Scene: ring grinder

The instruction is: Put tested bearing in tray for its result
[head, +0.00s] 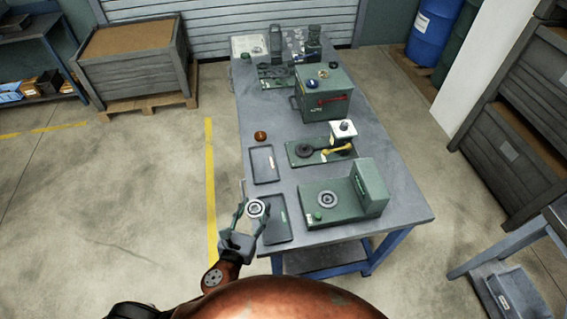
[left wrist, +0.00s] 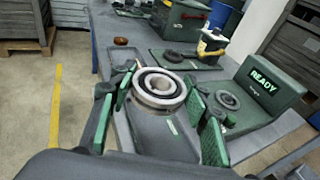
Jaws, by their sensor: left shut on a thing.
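My left gripper (head: 253,213) is shut on a silver and dark bearing (head: 256,208), which also shows between the green finger pads in the left wrist view (left wrist: 160,86). The bearing is held at the left edge of the near dark tray (head: 276,234), seemingly above it. A second dark tray (head: 264,164) lies farther back and looks empty. The green tester (head: 370,187) stands right of the near tray, with a round grey seat (head: 327,200) on its base. Its screen (left wrist: 264,82) reads READY in the left wrist view. My right gripper is not in view.
An amber dome (head: 260,136) sits behind the far tray. A green plate with a dark disc and yellow lever (head: 337,150) and a green box with a red handle (head: 325,96) stand along the table (head: 404,200). Floor to the left is clear.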

